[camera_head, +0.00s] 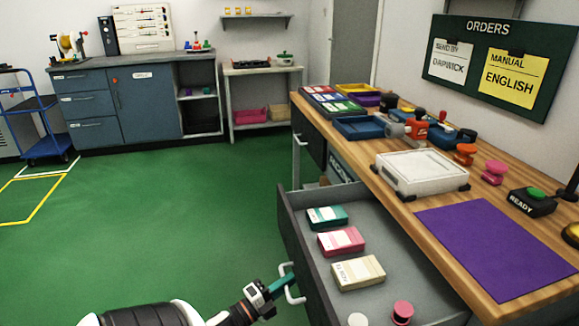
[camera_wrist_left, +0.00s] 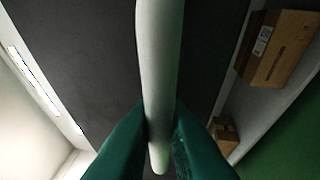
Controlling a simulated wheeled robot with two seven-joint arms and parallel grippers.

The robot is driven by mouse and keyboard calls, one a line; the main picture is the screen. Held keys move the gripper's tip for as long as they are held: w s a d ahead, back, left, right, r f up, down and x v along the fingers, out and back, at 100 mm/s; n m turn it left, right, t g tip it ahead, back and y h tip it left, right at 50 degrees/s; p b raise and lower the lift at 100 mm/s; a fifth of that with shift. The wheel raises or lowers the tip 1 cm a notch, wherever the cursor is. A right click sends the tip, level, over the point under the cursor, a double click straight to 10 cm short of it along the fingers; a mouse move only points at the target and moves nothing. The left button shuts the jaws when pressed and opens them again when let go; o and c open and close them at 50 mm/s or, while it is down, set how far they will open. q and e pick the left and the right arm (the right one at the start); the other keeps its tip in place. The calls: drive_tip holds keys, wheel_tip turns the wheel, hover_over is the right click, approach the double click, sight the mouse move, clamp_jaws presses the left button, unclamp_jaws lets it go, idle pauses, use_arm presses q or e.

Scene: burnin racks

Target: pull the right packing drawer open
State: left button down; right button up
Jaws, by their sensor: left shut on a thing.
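The packing drawer (camera_head: 302,235) stands pulled out from under the wooden packing bench. It is grey inside and holds green, pink and cream boxes and two small round items. My left gripper (camera_head: 287,283) is at the white handle (camera_head: 290,289) on the drawer's dark front. In the left wrist view the green fingers (camera_wrist_left: 160,135) are shut on the white handle (camera_wrist_left: 160,60), one finger on each side. The dark drawer front (camera_wrist_left: 80,60) fills the space behind it. My right gripper is not in view.
The wooden bench top (camera_head: 400,190) carries a white tray (camera_head: 420,173), a purple mat (camera_head: 495,245), stamps and several coloured trays. Cardboard boxes (camera_wrist_left: 275,50) show beside the drawer front in the left wrist view. Green floor (camera_head: 170,220) lies clear to the left.

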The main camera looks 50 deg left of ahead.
use_arm(q)
drive_tip(key=c, duration=1.5)
unclamp_jaws()
drive_tip(key=shift+o, duration=0.2)
drive_tip(key=shift+s, duration=0.1)
drive_tip(key=s+f, duration=0.2)
drive_tip(key=s, duration=0.9)
drive_tip(key=shift+s, duration=0.35)
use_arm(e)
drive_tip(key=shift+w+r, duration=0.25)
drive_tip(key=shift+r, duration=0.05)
use_arm(q)
drive_tip(key=shift+w+f, duration=0.1)
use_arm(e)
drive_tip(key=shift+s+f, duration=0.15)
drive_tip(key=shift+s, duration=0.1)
